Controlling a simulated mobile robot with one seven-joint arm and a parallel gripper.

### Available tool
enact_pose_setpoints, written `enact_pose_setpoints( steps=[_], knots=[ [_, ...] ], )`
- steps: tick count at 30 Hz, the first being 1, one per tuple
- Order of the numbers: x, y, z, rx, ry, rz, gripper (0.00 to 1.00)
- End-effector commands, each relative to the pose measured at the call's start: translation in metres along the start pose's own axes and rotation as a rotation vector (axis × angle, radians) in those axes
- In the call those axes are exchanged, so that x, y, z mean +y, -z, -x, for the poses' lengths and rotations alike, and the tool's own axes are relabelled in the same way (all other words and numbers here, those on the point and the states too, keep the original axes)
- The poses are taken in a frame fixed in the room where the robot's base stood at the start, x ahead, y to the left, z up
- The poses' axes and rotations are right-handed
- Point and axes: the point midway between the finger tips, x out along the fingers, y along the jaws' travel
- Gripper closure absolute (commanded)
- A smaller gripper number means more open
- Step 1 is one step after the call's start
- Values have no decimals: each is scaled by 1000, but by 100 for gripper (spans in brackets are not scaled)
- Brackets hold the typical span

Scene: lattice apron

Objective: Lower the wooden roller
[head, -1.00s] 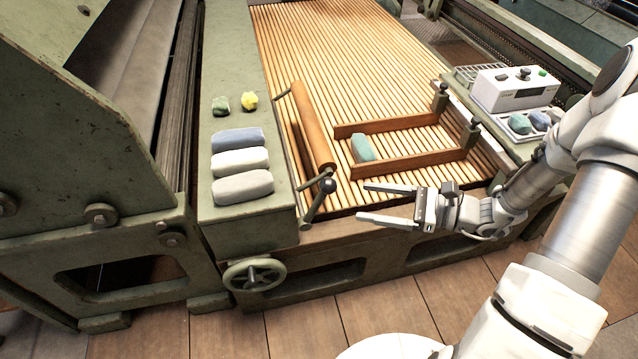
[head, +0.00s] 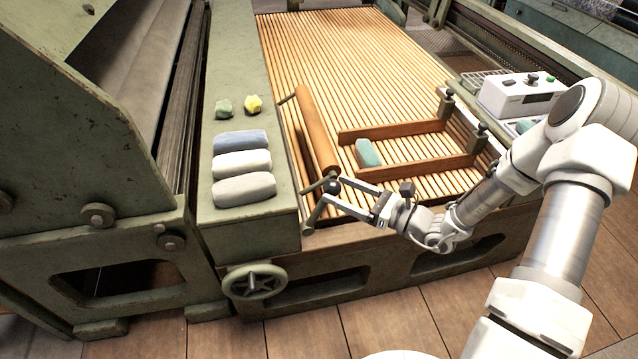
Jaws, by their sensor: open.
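The wooden roller (head: 316,132) lies along the left side of the slatted wooden apron (head: 330,50). A metal lever (head: 313,214) with a dark ball knob (head: 333,187) stands at the roller's near end, tilted up to the right. My gripper (head: 328,191) comes in from the right with its fingers apart. Its fingertips are at the knob and upper lever, one above and one below in the picture. I cannot tell whether they touch it. The gap under the roller is too small to judge.
Two wooden rails (head: 420,172) cross the slats, with a teal bundle (head: 368,153) between them. Several rolled cloths (head: 242,163) and small lumps lie on the green ledge at left. A control box (head: 520,95) stands at right.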

Motion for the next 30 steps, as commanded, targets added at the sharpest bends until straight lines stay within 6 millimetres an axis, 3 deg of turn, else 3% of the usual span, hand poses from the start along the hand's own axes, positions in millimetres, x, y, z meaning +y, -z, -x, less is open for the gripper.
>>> enact_pose_setpoints(
  steps=[3, 9, 22, 30],
  knots=[
    [1, 2, -25, 0, -4, 2, 20],
    [0, 1, -52, 0, -2, 1, 20],
    [0, 0, -62, 0, -1, 0, 20],
    [0, 0, -62, 0, -1, 0, 69]
  ],
)
